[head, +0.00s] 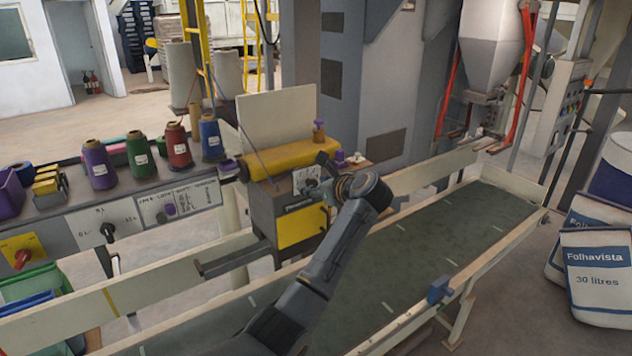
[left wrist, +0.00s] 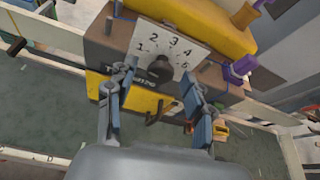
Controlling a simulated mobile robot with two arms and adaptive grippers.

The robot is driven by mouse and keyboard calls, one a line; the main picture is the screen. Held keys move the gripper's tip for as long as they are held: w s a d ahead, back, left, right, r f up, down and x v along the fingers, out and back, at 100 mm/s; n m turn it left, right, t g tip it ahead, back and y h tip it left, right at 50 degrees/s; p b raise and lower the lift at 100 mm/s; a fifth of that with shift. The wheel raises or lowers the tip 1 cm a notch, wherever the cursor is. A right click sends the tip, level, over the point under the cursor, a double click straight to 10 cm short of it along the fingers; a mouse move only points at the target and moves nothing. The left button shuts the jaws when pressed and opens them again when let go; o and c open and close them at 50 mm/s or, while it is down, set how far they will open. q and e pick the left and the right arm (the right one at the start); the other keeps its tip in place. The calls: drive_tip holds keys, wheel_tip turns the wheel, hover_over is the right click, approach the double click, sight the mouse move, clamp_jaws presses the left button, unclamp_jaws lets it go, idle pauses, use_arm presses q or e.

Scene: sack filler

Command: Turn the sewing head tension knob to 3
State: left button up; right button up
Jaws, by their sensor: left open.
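The sewing head (head: 265,215) has a grey-brown body, a yellow top and a yellow front panel. Its white dial plate (head: 304,178) is partly hidden by my left gripper (head: 326,168) in the head view. In the left wrist view the plate (left wrist: 172,45) shows numbers 1 to 5 in an arc around a dark round tension knob (left wrist: 160,70). My left gripper (left wrist: 156,76) is open, with one finger on each side of the knob. I cannot tell whether the fingers touch it. The knob's pointer cannot be made out. My right gripper is not in view.
A conveyor (head: 430,250) with a pale rim runs below the sewing head. A panel (head: 130,222) at left carries thread spools and other knobs. Sacks (head: 597,275) stand at far right.

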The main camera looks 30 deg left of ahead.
use_arm(q)
drive_tip(key=shift+a, duration=0.1)
clamp_jaws()
drive_tip(key=shift+w+f+m+g+b, duration=0.1)
drive_tip(key=shift+f+m+g+b, duration=0.2)
drive_tip(key=shift+b, duration=0.65)
drive_tip(key=m+g+b, duration=0.1)
drive_tip(key=m+b, duration=0.1)
drive_tip(key=shift+w+r+y+b, duration=0.1)
drive_tip(key=shift+y+b, duration=0.2)
drive_tip(key=shift+y, duration=0.1)
drive_tip(key=m+g+y+b, duration=0.1)
drive_tip(key=m+g, duration=0.1)
drive_tip(key=m, duration=0.1)
drive_tip(key=shift+w+d, duration=0.1)
drive_tip(key=shift+d, duration=0.1)
drive_tip(key=m+g+y+b, duration=0.1)
drive_tip(key=m+b, duration=0.1)
drive_tip(key=m, duration=0.1)
drive_tip(key=shift+w+y, duration=0.1)
drive_tip(key=shift+y, duration=0.2)
drive_tip(key=shift+m+g+y+b, duration=0.4)
drive_tip(key=shift+m+b, duration=0.3)
drive_tip(key=shift+m, duration=0.5)
